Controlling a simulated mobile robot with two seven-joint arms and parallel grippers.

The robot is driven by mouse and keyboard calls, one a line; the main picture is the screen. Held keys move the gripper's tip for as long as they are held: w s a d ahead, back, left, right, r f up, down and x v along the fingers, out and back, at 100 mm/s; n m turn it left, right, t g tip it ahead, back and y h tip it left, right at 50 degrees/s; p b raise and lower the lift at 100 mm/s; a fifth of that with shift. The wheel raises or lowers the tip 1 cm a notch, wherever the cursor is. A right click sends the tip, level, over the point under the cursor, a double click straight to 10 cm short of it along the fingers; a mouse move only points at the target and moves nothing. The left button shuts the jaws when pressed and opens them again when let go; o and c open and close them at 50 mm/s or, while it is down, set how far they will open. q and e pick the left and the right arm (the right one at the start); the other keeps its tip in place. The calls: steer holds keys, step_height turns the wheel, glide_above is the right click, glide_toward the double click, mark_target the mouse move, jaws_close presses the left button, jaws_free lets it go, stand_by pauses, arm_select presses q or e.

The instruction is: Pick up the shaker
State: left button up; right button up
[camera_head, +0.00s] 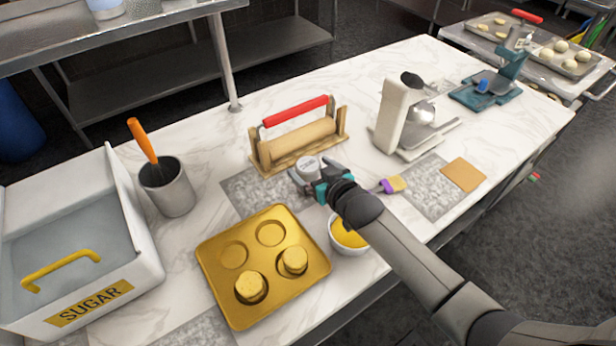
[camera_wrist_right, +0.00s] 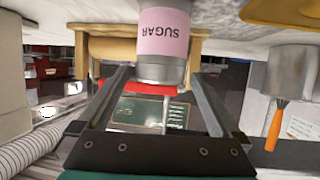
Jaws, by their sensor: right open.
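The shaker (camera_head: 308,166) stands on the counter just in front of the wooden rolling pin stand, and its pale top shows in the head view. In the right wrist view, which looks upside down, the shaker (camera_wrist_right: 162,35) has a pink label reading SUGAR and a grey metal end. My right gripper (camera_head: 303,179) is at the shaker, with its fingers open. In the wrist view the shaker shows between the finger tips of that gripper (camera_wrist_right: 158,72); I cannot tell whether they touch it. My left gripper is out of view.
The rolling pin stand (camera_head: 270,160) is close behind the shaker. A gold tray (camera_head: 262,312) and a bowl (camera_head: 345,247) are in front. A brush (camera_head: 392,184) lies to the right, before a white mixer (camera_head: 393,115). A utensil pot (camera_head: 168,190) and a sugar bin (camera_head: 142,235) stand left.

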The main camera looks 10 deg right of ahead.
steer(key=shift+x, duration=0.9)
steer(key=shift+c, duration=0.2)
steer(key=c, duration=1.4)
steer(key=shift+c, duration=0.2)
steer(key=shift+r, duration=0.15)
